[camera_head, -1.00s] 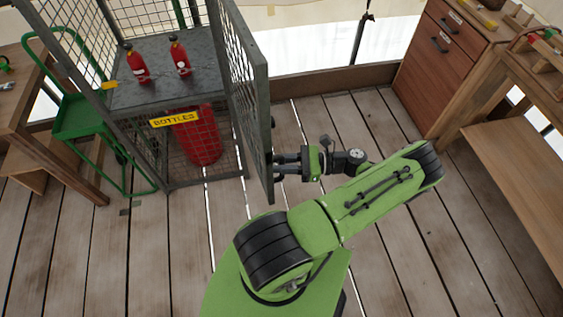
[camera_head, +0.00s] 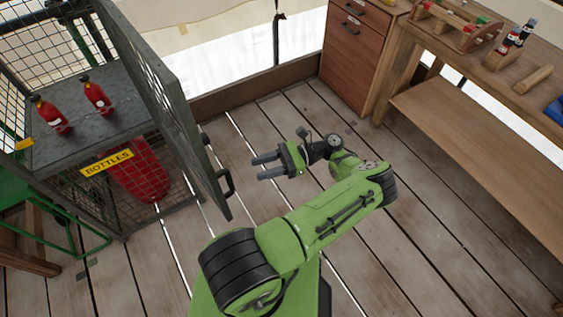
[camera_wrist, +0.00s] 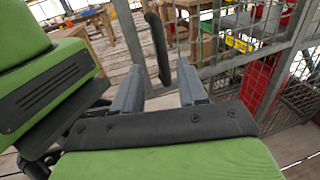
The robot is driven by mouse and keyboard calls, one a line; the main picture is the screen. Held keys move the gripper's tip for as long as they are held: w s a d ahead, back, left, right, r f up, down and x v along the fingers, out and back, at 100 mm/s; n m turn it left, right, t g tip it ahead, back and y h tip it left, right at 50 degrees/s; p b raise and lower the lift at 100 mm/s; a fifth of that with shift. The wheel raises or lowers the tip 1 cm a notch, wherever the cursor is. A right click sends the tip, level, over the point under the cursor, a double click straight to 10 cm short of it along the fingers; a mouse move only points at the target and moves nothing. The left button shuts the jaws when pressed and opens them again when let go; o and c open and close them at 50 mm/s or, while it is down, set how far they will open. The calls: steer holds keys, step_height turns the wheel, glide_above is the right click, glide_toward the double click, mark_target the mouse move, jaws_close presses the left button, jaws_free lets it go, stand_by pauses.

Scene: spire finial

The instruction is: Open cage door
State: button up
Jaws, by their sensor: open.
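The cage (camera_head: 115,210) stands at the left in the head view, a grey mesh frame with a yellow BOTTLES label. Its mesh door (camera_head: 165,90) is swung open, its free edge towards me. A dark handle (camera_head: 228,180) is on the door's near lower corner. My gripper (camera_head: 258,167) is open and empty, just right of the handle and apart from it. In the wrist view the handle (camera_wrist: 158,48) shows beyond the two grey fingers (camera_wrist: 160,88), with the door's frame behind it.
Two small red bottles (camera_head: 97,95) stand on the cage shelf, and a large red cylinder (camera_head: 140,172) stands below it. A wooden drawer cabinet (camera_head: 350,60) and a workbench (camera_head: 480,60) with tools stand at the right. The plank floor (camera_head: 420,240) between is clear.

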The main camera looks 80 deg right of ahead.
steer(key=v, duration=0.5)
steer(key=shift+s+d, duration=0.1)
steer(key=shift+s, duration=0.2)
stand_by(0.4)
